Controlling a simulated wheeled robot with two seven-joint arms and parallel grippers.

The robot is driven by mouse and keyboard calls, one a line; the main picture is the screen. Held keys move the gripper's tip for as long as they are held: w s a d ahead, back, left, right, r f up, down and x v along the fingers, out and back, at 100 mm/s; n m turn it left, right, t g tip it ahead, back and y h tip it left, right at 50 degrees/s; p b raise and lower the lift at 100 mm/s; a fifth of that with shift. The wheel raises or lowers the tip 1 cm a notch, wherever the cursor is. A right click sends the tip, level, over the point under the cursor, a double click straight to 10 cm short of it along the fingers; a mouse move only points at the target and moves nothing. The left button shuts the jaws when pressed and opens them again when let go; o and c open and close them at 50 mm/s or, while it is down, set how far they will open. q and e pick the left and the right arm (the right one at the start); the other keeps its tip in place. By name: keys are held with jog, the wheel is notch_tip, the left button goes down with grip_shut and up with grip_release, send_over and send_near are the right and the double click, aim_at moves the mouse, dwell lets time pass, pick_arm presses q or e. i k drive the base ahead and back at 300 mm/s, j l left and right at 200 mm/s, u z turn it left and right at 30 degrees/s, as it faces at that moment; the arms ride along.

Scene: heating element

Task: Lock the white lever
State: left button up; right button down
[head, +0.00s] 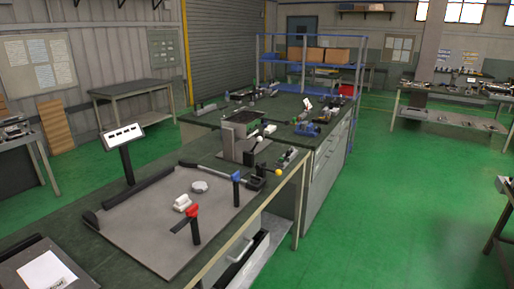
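A lever with a white ball knob (260,139) stands on the fixture at the far end of the near bench, beside a grey metal block-like box (238,136). Just below and right of it is a second knob, yellow (278,172), on a rod near the bench's right edge. Whether the white lever is locked is too small to tell. Neither of my grippers shows in the head view.
A tilted display (124,134) stands left. Green floor (400,220) is open at right.

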aim_at(259, 139)
jog(key=i+u, duration=0.1)
jog(key=u, duration=0.55)
jog(key=i+l+u, duration=0.4)
jog(key=l, duration=0.15)
jog(key=i+l+u, duration=0.2)
jog(key=l, duration=0.15)
jog(key=l+u, duration=0.2)
jog(key=i+l, duration=0.15)
jog(key=l, duration=0.25)
jog(key=i+l, duration=0.1)
jog(key=l, duration=0.3)
jog(key=i+l+u, duration=0.1)
jog(key=l, duration=0.3)
jog(key=i+l, duration=0.15)
jog(key=l, duration=0.2)
jog(key=i+l, duration=0.15)
jog(key=l, duration=0.3)
jog(key=i+l, duration=0.1)
jog(key=l, duration=0.3)
jog(key=i+l+u, duration=0.1)
jog(key=l, duration=0.3)
